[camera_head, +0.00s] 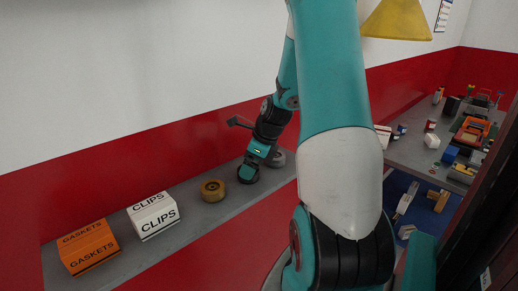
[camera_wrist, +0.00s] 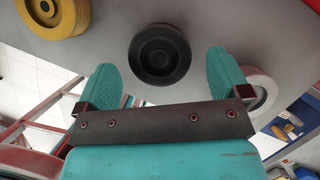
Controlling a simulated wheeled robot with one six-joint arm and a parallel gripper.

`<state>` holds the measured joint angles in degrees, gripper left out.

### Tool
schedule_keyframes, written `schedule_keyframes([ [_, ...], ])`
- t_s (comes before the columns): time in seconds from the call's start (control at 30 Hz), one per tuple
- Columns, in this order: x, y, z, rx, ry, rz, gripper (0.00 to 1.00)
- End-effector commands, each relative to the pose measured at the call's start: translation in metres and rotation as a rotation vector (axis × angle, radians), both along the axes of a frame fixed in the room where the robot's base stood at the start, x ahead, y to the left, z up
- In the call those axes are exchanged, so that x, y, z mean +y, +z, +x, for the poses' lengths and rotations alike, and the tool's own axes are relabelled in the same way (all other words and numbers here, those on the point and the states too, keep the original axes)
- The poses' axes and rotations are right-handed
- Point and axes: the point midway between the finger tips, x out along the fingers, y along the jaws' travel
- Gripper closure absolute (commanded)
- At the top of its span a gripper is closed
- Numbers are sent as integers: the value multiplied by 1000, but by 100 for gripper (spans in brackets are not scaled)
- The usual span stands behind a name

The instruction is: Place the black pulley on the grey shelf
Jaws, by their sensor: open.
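The black pulley (camera_wrist: 160,54) lies flat on the grey shelf (camera_head: 188,207). In the wrist view it sits between the two fingers of my gripper (camera_wrist: 163,66), just beyond their tips, with a gap on each side. In the head view, my gripper (camera_head: 257,159) is over the black pulley (camera_head: 248,175) and partly covers it. The gripper is open and holds nothing.
A yellow-brown pulley (camera_head: 213,190) lies left of the black one. A pale grey pulley (camera_head: 277,158) lies right of it, partly behind one finger in the wrist view. CLIPS (camera_head: 153,215) and GASKETS (camera_head: 88,247) boxes stand farther left. A red-and-white wall backs the shelf.

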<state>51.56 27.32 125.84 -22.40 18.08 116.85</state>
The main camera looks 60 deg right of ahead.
Motion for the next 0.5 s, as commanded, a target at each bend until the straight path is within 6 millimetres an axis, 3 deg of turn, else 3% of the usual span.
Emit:
schedule_keyframes([
  [0.3,-10,63,-25,-4,-1,-5,6],
  [0.5,-12,84,-33,-1,-1,0,6],
])
